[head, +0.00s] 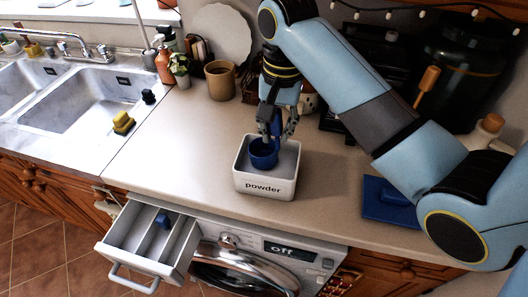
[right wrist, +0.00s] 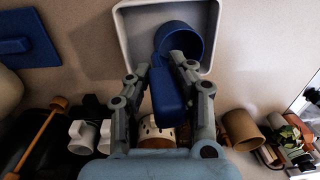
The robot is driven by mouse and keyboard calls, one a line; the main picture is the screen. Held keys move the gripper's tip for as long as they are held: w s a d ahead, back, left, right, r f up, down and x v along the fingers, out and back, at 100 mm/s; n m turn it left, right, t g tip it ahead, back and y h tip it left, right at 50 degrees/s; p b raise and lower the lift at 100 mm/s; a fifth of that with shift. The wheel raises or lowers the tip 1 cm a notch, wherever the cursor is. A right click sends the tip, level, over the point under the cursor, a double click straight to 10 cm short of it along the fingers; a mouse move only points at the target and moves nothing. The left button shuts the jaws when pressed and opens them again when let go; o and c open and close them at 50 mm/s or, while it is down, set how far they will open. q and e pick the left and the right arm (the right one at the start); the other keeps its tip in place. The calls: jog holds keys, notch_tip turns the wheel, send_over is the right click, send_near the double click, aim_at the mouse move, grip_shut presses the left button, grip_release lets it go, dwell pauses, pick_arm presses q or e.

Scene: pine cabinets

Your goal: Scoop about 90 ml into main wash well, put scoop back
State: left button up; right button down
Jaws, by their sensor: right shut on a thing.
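The white box labelled "powder" (head: 264,187) stands on the counter, its open top facing up. It also shows in the right wrist view (right wrist: 124,38). The blue scoop (head: 264,157) has its round cup within the box's opening; I cannot tell its exact depth. My right gripper (head: 277,129) is above the box, shut on the scoop's upright handle (right wrist: 168,98). The cup (right wrist: 181,41) looks dark inside, with no powder clearly visible. The washer's detergent drawer (head: 122,247) is pulled open, showing separate compartments and a blue piece (head: 162,220). My left gripper is out of view.
The washer (head: 240,262) under the counter reads "off". A blue flat item (head: 392,203) lies on the counter at right. A brown mug (head: 221,80), plant (head: 179,66) and bottles stand behind. The sink (head: 85,100) is at left. Counter left of the box is clear.

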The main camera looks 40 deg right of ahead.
aim_at(276, 149)
jog(key=shift+s+f, duration=0.1)
jog(key=shift+f, duration=0.8)
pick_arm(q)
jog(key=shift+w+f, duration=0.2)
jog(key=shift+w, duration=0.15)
pick_arm(e)
jog(key=shift+f, duration=0.15)
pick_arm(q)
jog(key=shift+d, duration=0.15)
pick_arm(e)
jog(key=shift+f, duration=0.1)
pick_arm(q)
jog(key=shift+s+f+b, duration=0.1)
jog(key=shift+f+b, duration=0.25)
jog(key=shift+b, duration=0.15)
pick_arm(e)
jog(key=shift+f, duration=1.15)
jog(key=shift+f, duration=0.15)
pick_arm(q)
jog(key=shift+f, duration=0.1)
pick_arm(e)
jog(key=shift+f, duration=0.2)
